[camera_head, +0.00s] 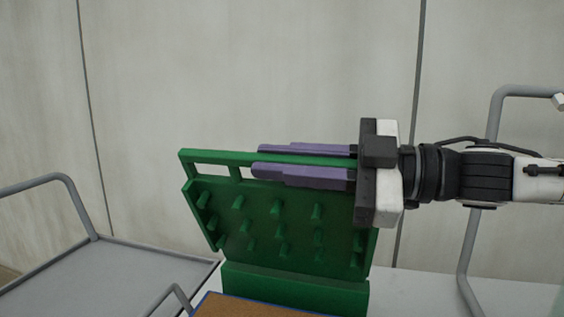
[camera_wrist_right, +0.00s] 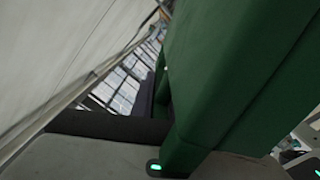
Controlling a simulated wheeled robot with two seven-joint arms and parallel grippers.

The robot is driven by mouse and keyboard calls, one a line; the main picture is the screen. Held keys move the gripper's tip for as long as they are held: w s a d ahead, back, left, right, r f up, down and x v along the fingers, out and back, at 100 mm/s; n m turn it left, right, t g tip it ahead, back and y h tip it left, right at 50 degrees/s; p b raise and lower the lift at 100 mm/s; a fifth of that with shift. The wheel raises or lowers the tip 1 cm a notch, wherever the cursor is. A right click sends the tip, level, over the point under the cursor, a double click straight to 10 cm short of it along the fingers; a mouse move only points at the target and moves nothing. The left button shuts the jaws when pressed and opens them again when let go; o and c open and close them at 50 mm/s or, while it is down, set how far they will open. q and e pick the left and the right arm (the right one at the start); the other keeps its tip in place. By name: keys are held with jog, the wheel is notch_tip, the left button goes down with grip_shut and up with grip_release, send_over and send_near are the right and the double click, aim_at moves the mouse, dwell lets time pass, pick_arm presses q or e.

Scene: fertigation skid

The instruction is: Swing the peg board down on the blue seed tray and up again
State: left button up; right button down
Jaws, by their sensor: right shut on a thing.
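The green peg board (camera_head: 290,225) stands raised and tilted in the head view, its rows of pegs facing me. Its top handle bar (camera_head: 212,157) lies between the purple fingers of my right gripper (camera_head: 258,160), which is shut on it from the right. A green base (camera_head: 295,288) is below the board. The tray (camera_head: 255,306) shows only as a brown surface with a blue rim at the bottom edge, in front of the board. In the right wrist view the green board (camera_wrist_right: 240,70) fills much of the picture. My left gripper is in neither view.
A grey cart (camera_head: 130,270) with tube handles stands at the left. A white table top (camera_head: 415,290) extends to the right of the board. A grey tube frame (camera_head: 475,250) stands at the right behind my arm. A pale panelled wall (camera_head: 250,70) is behind.

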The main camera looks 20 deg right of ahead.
jog(key=c, duration=1.8)
grip_release()
jog(key=shift+o, duration=0.2)
jog(key=shift+d+r, duration=0.1)
jog(key=shift+d, duration=0.05)
